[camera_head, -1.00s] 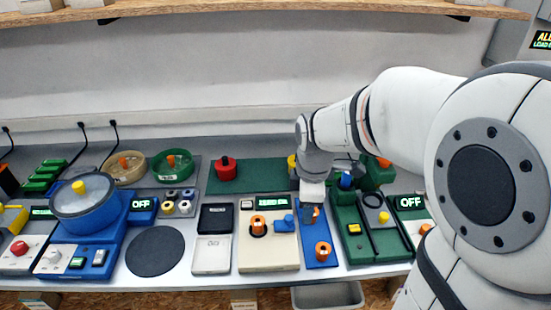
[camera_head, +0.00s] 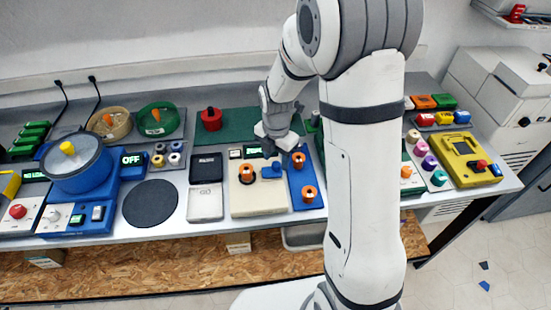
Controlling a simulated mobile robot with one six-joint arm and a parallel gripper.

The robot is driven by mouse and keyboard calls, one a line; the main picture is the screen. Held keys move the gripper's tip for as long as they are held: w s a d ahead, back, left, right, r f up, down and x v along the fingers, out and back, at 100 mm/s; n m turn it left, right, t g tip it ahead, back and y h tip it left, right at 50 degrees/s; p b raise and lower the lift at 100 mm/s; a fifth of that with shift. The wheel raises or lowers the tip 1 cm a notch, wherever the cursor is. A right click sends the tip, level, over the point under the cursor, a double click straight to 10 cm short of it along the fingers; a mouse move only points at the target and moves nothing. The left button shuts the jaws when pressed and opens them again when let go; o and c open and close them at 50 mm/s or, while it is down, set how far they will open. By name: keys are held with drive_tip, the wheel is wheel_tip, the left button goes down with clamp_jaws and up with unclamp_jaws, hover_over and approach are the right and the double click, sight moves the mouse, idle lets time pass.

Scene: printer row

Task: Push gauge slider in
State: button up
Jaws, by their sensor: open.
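A beige gauge box (camera_head: 258,201) sits on the bench near its front edge. On its top are an orange knob (camera_head: 247,174) in a dark ring at the left and a small blue slider block (camera_head: 271,172) at the right. A display with green characters (camera_head: 252,152) is at its back edge, partly hidden by my gripper. My gripper (camera_head: 274,149) is open and points down above the back right of the box, just behind the blue slider. I cannot tell whether it touches anything.
A green mat (camera_head: 238,123) lies behind. My arm hides the bench to the right.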

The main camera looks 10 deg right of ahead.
drive_tip(key=shift+f, duration=0.75)
clamp_jaws()
